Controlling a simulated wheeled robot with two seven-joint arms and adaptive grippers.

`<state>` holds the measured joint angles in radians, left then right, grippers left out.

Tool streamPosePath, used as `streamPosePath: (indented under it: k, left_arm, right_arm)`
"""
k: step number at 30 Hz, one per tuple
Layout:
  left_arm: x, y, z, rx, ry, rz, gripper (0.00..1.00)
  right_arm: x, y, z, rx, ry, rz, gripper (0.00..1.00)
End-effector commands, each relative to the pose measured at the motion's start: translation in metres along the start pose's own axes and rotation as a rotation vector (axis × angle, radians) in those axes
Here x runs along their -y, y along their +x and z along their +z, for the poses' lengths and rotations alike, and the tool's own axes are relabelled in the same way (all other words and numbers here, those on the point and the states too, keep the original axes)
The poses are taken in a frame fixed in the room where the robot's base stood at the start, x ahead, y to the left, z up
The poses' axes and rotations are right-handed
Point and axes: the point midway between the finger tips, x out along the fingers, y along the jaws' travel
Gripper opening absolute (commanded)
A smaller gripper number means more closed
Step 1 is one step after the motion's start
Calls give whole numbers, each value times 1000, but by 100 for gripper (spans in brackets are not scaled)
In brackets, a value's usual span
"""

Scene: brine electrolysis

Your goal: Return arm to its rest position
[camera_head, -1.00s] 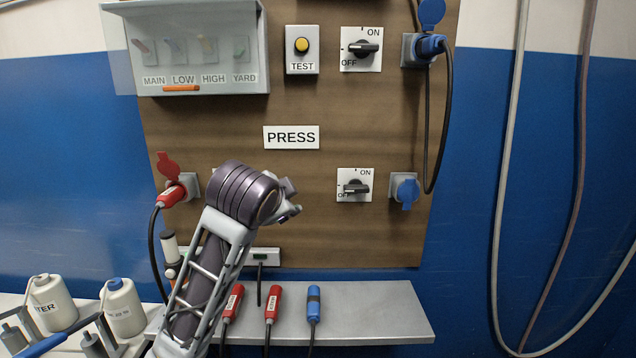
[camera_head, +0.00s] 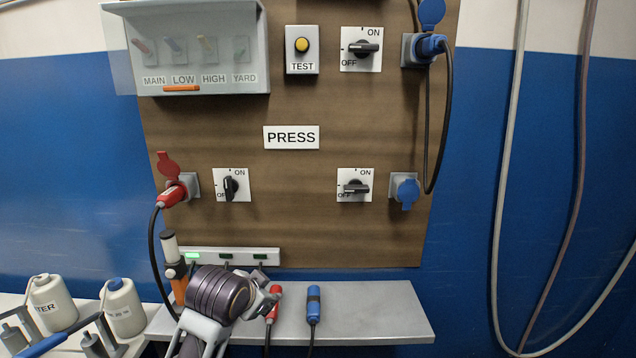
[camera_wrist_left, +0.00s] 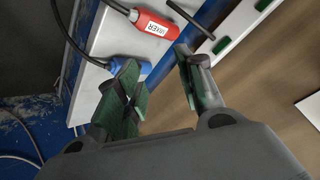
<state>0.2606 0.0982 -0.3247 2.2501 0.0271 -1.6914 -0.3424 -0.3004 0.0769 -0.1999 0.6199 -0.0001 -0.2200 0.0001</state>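My left arm comes up from the bottom of the head view. Its gripper (camera_head: 272,298) is over the metal shelf, in front of the plugs. In the left wrist view the two fingers (camera_wrist_left: 158,65) stand apart with nothing gripped between them. A red plug (camera_wrist_left: 155,25) labelled MIXER and a blue plug (camera_wrist_left: 128,66) lie on the shelf beyond the fingertips. The wrist hides part of the shelf and its plugs in the head view. My right gripper is not in view.
The board (camera_head: 290,215) carries a lower left rotary switch (camera_head: 231,186), a red plug (camera_head: 172,195) in its socket and a lit green lamp (camera_head: 192,255). The shelf (camera_head: 385,310) is bare at its right. White bottles (camera_head: 124,307) stand at the left.

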Motion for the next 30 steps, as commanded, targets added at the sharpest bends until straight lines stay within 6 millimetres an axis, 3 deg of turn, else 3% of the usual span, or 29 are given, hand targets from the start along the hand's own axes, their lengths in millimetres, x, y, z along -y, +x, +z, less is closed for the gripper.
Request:
streamPosePath:
  k: [15, 30]
  left_arm:
    - [-44, 21, 109, 141, -192, 72, 38]
    - [-87, 16, 210, 292, -362, 106, 38]
  right_arm:
    - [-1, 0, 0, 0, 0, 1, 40]
    - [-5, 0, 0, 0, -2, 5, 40]
